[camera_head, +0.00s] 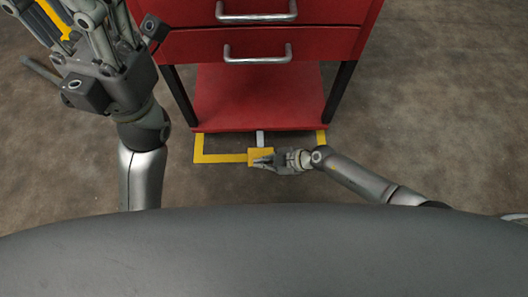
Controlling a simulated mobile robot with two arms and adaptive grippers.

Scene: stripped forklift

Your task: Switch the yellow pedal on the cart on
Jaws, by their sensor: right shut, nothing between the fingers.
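The red cart (262,100) stands ahead, with silver-handled drawers above a low red shelf. Its yellow pedal (260,153) sticks out low at the front, on a short light-grey lever (260,138). My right gripper (263,162) reaches in from the right, down at the pedal. Its fingers are shut and overlap the pedal's lower right part in the picture. I cannot tell if they touch it. My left gripper (75,25) is raised at the upper left, close to the camera and away from the cart. Its fingertips are not clearly visible.
Yellow lines (220,158) frame the cart's front base near the floor. Dark legs (181,95) carry the cart's drawers. A yellow strip (53,16) shows behind my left gripper. The brown floor (430,110) is clear to the right.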

